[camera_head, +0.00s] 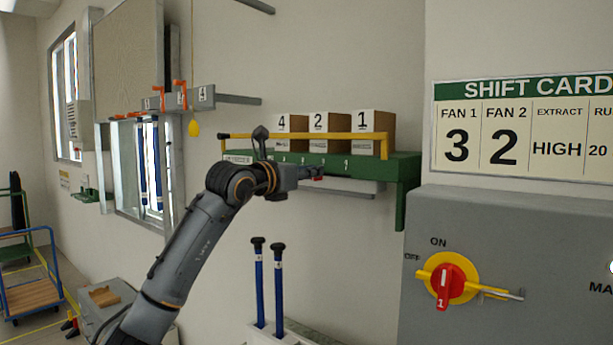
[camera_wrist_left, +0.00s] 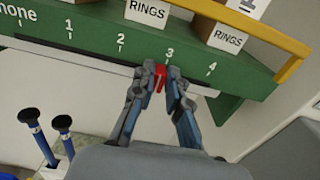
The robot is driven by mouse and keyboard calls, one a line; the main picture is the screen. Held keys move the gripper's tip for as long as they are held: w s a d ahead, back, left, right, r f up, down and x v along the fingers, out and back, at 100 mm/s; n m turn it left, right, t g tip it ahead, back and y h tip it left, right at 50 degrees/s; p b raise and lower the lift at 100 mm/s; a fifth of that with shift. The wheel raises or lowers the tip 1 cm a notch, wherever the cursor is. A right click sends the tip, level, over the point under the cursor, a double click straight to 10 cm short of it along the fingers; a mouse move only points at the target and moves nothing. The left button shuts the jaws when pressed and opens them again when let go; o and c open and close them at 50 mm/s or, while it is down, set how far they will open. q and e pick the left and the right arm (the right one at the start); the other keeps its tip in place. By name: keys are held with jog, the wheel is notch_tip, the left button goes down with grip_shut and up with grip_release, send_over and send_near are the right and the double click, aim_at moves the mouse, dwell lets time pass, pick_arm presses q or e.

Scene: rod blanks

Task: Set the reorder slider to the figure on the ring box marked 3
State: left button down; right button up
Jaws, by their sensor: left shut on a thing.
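The red reorder slider (camera_wrist_left: 160,77) sits at the lower edge of the green shelf (camera_wrist_left: 90,32), about under the figure 3 on its scale of 1 to 4. My left gripper (camera_wrist_left: 164,80) is shut on it; in the head view the gripper (camera_head: 316,173) is at the shelf's front edge. Ring boxes stand on the shelf, with large figures 4 (camera_head: 291,124), 2 (camera_head: 328,123) and 1 (camera_head: 371,124). I see no box with a large 3. Small labels on the boxes read RINGS in the wrist view. My right gripper is not in view.
A yellow rail (camera_head: 350,136) runs in front of the boxes. Two blue rods with black knobs (camera_head: 278,285) stand below the shelf. A grey cabinet (camera_head: 540,235) with a red and yellow switch (camera_head: 447,283) stands at right, under a shift card (camera_head: 525,128).

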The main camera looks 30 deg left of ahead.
pick_arm(q)
jog(key=shift+d+r, duration=0.1)
jog(key=shift+d, duration=0.6)
jog(key=shift+a, duration=0.45)
jog(key=c, duration=1.3)
grip_release()
jog(key=s, duration=1.2)
jog(key=shift+a, duration=0.35)
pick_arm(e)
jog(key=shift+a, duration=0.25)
